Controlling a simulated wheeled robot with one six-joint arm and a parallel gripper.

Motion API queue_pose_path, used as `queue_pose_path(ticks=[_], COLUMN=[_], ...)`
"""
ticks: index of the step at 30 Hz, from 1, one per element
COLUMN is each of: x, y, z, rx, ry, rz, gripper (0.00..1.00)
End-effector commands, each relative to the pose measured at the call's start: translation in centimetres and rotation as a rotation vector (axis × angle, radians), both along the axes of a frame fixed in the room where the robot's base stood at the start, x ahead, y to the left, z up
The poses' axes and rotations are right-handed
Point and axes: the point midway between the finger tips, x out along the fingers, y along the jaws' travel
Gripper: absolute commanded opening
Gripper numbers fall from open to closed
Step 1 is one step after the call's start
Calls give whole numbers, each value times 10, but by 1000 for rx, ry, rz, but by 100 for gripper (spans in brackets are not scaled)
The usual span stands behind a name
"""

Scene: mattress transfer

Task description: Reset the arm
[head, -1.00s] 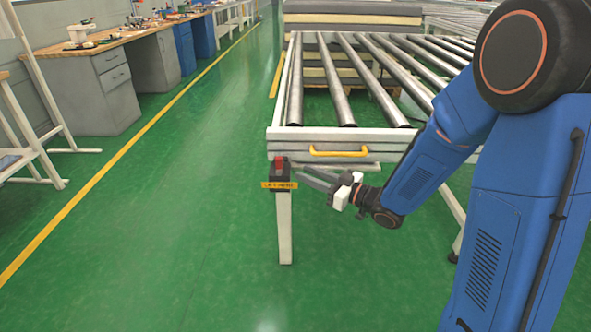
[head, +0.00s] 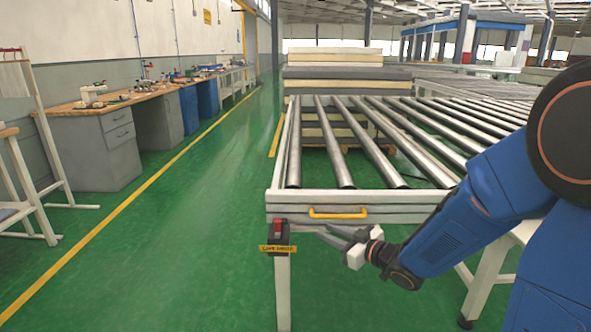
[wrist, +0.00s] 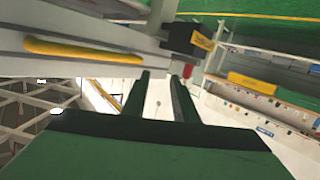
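My gripper (head: 323,229) is at the front of the roller conveyor, below its yellow handle and just right of a black switch box (head: 278,236) with a red switch. The two fingers are parted with nothing between them. The wrist view shows the same finger pair (wrist: 160,76) apart and empty. There the switch box (wrist: 180,38) and its red part lie beyond the tips. A clear gap separates the tips from the box in the head view. My blue arm reaches in from the right.
The roller conveyor (head: 340,197) has a yellow handle (head: 338,213), also large in the wrist view (wrist: 80,49). Stacked mattresses (head: 333,73) stand behind it. A workbench (head: 85,150) lines the left wall. The green floor (head: 185,230) between is clear.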

Motion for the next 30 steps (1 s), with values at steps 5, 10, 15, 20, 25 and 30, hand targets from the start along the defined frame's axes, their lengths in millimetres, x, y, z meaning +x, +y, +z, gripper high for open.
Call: queue_pose_path(ticks=[5, 10, 15, 20, 25, 30], x=[2, -11, -38, -77, -129, -190], y=[-46, -91, -132, -163, -186, -196], z=[16, 28, 37, 42, 44, 43], rx=[-121, -206, -264, -296, -309, -304], ry=[46, 122, 224, 340, 482, 637], rz=[-183, -348, -495, -609, -700, -752], gripper=[26, 26, 26, 26, 26, 26])
